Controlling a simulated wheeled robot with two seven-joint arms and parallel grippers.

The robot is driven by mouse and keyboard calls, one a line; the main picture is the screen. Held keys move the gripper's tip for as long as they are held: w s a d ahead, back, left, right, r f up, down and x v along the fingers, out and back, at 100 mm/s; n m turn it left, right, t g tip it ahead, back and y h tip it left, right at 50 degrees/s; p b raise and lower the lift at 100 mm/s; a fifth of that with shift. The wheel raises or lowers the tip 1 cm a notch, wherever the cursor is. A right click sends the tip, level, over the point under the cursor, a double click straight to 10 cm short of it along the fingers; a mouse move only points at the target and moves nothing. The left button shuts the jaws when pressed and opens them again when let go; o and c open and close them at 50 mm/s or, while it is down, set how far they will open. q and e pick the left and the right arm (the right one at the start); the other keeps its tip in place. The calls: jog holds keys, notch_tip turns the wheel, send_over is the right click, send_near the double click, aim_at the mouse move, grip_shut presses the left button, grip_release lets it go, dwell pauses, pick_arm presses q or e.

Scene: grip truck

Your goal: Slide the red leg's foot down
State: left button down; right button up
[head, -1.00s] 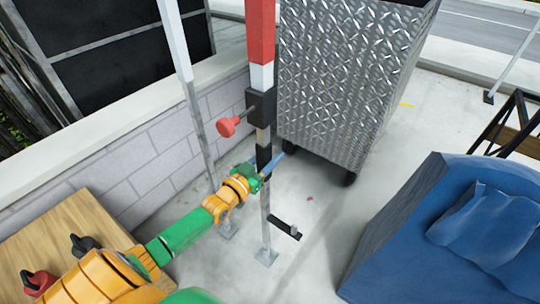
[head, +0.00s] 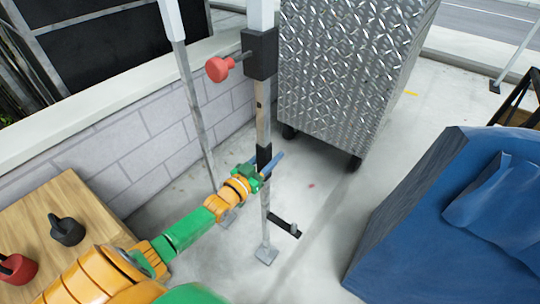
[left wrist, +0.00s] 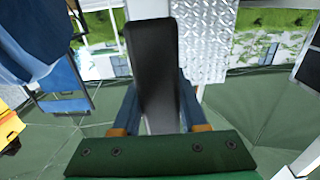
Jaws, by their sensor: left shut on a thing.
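The red leg in the head view shows a black clamp (head: 261,53) with a red knob (head: 217,69) at its left. Below the clamp hangs the leg's narrow grey lower tube (head: 265,215) with a black band (head: 264,156). The tube ends in a flat foot plate (head: 266,254) low over the floor; I cannot tell if it touches. My left gripper (head: 264,171) is shut on the black band from the left. In the left wrist view the dark band (left wrist: 152,60) stands between the two fingers. My right gripper is not in view.
A second white-and-grey leg (head: 194,100) stands just left, before a block wall (head: 150,165). A wheeled diamond-plate box (head: 345,80) is behind right. A blue-covered block (head: 440,220) is at right. A wooden bench (head: 85,200) with knobs is at left. A black pedal (head: 283,226) juts near the foot.

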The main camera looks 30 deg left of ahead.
aim_at(261, 167)
pick_arm(q)
jog(key=shift+c, duration=2.2)
grip_release()
jog(key=shift+f, duration=0.3)
jog(key=shift+s+r, duration=0.1)
jog(key=shift+s, duration=0.25)
jog(key=s, duration=0.2)
jog(key=s+p, duration=0.1)
jog(key=s, duration=0.3)
jog(key=shift+s+a+p, duration=0.25)
jog(key=shift+p, duration=0.15)
